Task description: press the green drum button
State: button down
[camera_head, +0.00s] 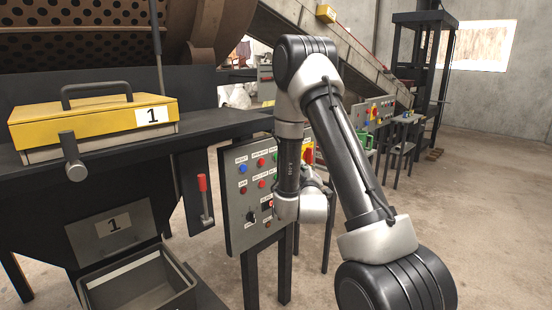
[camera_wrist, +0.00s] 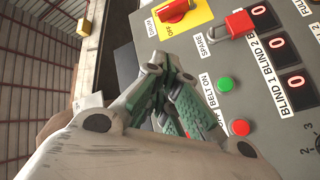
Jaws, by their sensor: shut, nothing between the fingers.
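The control panel (camera_wrist: 208,52) fills the right of the wrist view. A green button (camera_wrist: 225,84) and a red button (camera_wrist: 240,127) show beside a label that reads BELT ON. My gripper (camera_wrist: 180,108) is shut and empty over the panel, left of these buttons in that view. Its fingers cover part of the panel, and I cannot make out a button labelled for the drum. Whether the fingertips touch the panel is unclear. In the head view the panel (camera_head: 236,196) stands behind my arm, which hides my gripper; a green button (camera_head: 276,157) shows at the arm's edge.
A red rotary switch (camera_wrist: 175,10) on a yellow plate and a red-covered switch (camera_wrist: 238,24) sit near the gripper. A red-handled lever (camera_head: 203,195) is left of the panel. A yellow-lidded box (camera_head: 95,122) and open bin (camera_head: 140,285) stand farther left. Floor at right is open.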

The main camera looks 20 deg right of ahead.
dwell(0.3)
jog(key=w+a, duration=0.3)
jog(key=w, duration=0.5)
jog(key=shift+w, duration=0.15)
dwell(1.4)
jog(key=shift+w+a, duration=0.1)
jog(key=shift+w, duration=0.25)
